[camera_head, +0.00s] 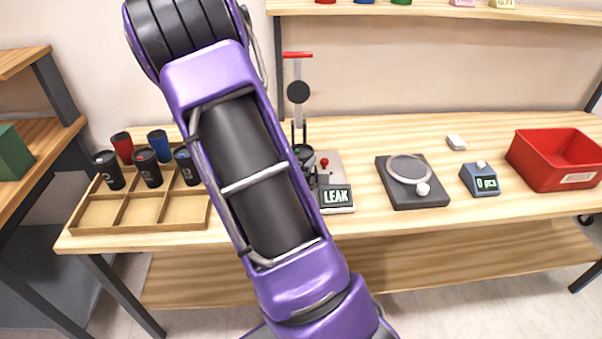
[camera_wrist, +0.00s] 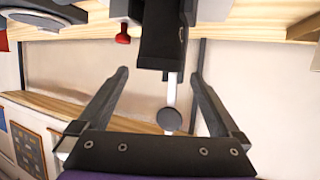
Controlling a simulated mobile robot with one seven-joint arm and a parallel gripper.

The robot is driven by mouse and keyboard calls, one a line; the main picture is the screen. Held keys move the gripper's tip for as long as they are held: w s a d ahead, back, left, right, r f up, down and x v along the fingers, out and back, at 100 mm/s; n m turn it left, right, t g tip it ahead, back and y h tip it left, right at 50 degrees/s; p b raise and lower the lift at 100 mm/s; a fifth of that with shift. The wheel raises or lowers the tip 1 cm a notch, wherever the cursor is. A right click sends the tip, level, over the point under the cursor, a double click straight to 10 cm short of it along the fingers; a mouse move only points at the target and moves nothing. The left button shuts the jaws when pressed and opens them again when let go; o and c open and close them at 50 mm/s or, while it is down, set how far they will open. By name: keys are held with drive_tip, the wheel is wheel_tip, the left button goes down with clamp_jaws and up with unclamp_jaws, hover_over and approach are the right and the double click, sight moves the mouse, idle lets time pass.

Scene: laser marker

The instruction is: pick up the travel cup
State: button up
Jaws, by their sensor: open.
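In the wrist view a black travel cup (camera_wrist: 160,42) with a small pale mark hangs down from the top of the picture, which looks inverted. My gripper (camera_wrist: 160,72) is open, its two dark fingers apart on either side of the cup's line, with no visible contact. How deep the cup sits between the fingers is hard to tell. In the head view my purple arm covers much of the tester with the LEAK display (camera_head: 336,197), and I cannot make out my gripper clearly there. More lidded cups stand in the wooden tray (camera_head: 90,215) at left, including a black cup (camera_head: 148,172).
A tester post with a dark disc (camera_head: 298,92) and red handle (camera_head: 297,55) rises behind my arm. A dark scale (camera_head: 412,195), a counter display (camera_head: 484,182) and a red bin (camera_head: 560,172) stand to the right. A shelf (camera_head: 430,10) runs above.

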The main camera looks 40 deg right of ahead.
sight(303, 150)
drive_tip(key=x, duration=0.9)
drive_tip(key=shift+w+d, duration=0.1)
drive_tip(key=shift+d, duration=0.05)
drive_tip(key=shift+r, duration=0.1)
drive_tip(key=shift+c, duration=0.2)
drive_tip(key=c, duration=0.5)
